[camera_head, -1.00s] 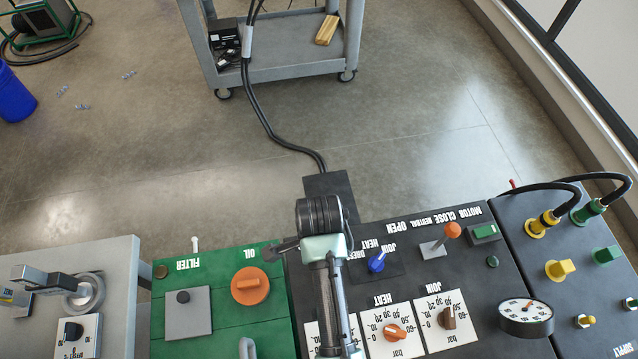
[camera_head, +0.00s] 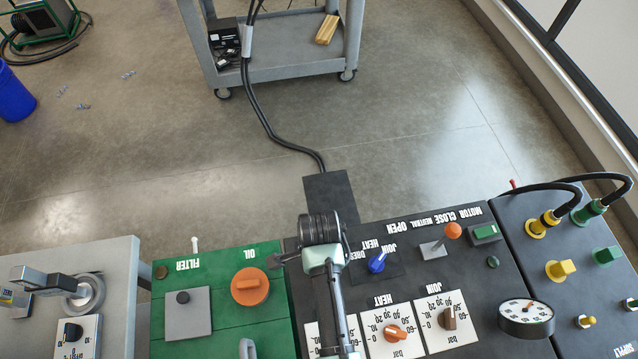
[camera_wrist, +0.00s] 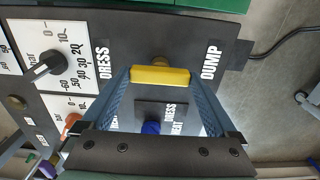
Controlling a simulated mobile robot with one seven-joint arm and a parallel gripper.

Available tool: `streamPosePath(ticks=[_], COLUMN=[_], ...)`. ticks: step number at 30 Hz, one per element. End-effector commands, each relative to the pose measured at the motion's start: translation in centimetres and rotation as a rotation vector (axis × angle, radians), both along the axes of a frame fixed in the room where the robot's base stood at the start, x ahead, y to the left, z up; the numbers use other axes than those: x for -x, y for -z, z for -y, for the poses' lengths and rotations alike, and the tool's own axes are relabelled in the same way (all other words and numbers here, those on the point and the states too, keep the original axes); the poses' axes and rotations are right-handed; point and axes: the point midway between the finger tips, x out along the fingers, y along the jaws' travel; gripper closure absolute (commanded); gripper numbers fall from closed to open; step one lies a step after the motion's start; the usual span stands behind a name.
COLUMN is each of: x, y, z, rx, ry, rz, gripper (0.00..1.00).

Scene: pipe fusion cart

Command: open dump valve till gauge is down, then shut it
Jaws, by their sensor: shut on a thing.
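My gripper (camera_wrist: 160,82) is shut on a yellow bar handle (camera_wrist: 160,75), one fingertip at each end of it. The handle lies crosswise in the wrist view, between the DRESS label on the left and the DUMP label (camera_wrist: 211,60) on the right. In the head view my arm and wrist hide the handle and the fingers. The round white gauge (camera_head: 527,314) stands at the right of the black panel; its needle is too small to read surely.
A blue-knobbed lever (camera_head: 377,263) is close beside my wrist, and also shows between my fingers (camera_wrist: 151,128). An orange-knobbed lever (camera_head: 452,231) and pressure knobs (camera_head: 395,332) stand to the right. The green oil unit (camera_head: 225,325) is at left. Hoses (camera_head: 560,188) arch at far right.

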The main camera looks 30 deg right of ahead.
Motion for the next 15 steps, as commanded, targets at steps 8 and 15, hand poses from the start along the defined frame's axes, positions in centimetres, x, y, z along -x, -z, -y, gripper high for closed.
streamPosePath(ticks=[8, 15], x=[0.05, 0.03], y=[-0.08, -0.23], z=[0.00, 0.01], rx=[-0.001, -0.001], ry=[-0.017, -0.119], rz=[-0.002, -0.003], gripper=[0.62, 0.62])
